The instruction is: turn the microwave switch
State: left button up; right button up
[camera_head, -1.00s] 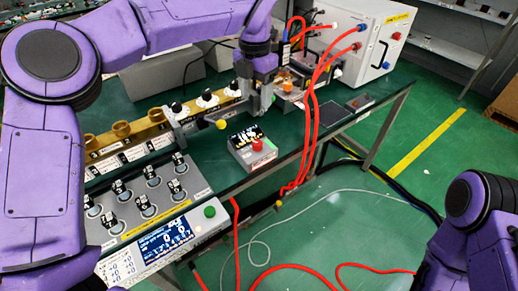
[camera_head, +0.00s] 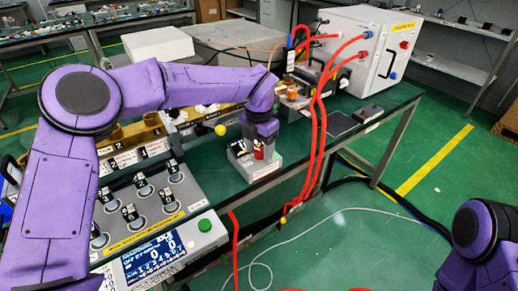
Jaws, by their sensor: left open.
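A small grey box (camera_head: 262,170) with a dark labelled face and a red knob (camera_head: 259,153) stands near the front edge of the green bench. My left gripper (camera_head: 260,143) points down at this box. Its open fingers are at the red knob and partly hide it. I cannot tell whether they touch it. The large white generator cabinet (camera_head: 372,55) stands at the back right of the bench with red cables on its front. My right gripper is out of view; only part of my right arm shows at the lower right.
A panel with several black knobs (camera_head: 143,190) and a display unit (camera_head: 150,250) with a green button (camera_head: 204,225) lie at the left. Red cables (camera_head: 316,130) hang over the bench edge right of the box. A yellow ball-tipped lever (camera_head: 220,130) stands behind the box.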

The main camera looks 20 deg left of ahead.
pick_arm(q)
jog(key=c, duration=1)
jog(key=shift+c, duration=0.2)
jog(key=shift+n, duration=0.4)
jog(key=n+b, duration=0.1)
jog(key=n, duration=0.3)
jog(key=shift+f+n+b, duration=0.1)
jog(key=shift+n+b, duration=0.25)
jog(key=shift+n, duration=0.05)
jog(key=n+b, duration=0.1)
jog(key=n, duration=0.2)
jog(key=shift+w+d, duration=0.1)
jog(key=shift+n+b, duration=0.85)
jog(key=shift+n, duration=0.75)
jog(key=shift+r, duration=0.2)
jog(key=o, duration=1)
